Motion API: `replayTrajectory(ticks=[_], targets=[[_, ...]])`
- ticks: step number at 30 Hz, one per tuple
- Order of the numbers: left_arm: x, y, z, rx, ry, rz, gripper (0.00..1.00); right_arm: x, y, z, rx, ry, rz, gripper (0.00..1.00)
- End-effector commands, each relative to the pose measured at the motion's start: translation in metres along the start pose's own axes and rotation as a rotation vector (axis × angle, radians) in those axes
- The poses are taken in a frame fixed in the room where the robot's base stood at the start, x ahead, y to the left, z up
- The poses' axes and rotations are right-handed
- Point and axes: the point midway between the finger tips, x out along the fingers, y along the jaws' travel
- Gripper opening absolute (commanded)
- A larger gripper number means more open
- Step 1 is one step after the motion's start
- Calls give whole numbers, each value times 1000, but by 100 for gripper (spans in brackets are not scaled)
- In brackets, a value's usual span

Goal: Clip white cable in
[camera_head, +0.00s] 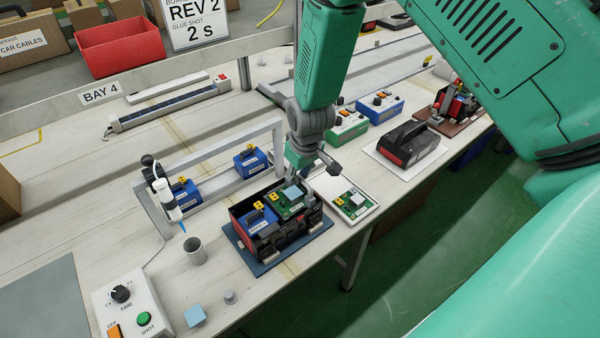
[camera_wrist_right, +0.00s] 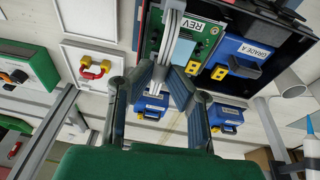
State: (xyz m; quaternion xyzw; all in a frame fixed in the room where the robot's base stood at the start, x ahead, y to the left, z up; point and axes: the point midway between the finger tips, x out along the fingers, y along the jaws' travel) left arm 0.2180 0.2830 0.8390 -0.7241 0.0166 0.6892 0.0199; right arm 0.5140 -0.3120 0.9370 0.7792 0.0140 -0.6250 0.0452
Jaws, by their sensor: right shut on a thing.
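My right gripper (camera_head: 303,163) reaches down over an open black case (camera_head: 312,229) on a blue mat. The case holds a blue battery block (camera_head: 259,221) and a green circuit board (camera_head: 283,208) with yellow connectors and a pale square pad (camera_head: 292,193). In the right wrist view, my gripper (camera_wrist_right: 168,77) is shut on a narrow white strip, seemingly the white cable (camera_wrist_right: 172,28), in front of the green board (camera_wrist_right: 205,42). The blue block marked GRADE A (camera_wrist_right: 246,56) is beside it. My left gripper is not in view.
A metal frame (camera_head: 222,151) with a glue syringe (camera_head: 166,197) stands behind the case; blue blocks sit near it. A white tray (camera_head: 368,213) with another green board lies right. A metal cup (camera_head: 194,252) and control box (camera_head: 128,297) are at front left.

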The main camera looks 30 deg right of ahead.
Motion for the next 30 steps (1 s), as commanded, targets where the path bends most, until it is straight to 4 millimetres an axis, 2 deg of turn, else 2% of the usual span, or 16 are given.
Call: replayTrajectory(ticks=[30], targets=[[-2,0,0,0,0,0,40,5,7,2,1,-1,-1,0]])
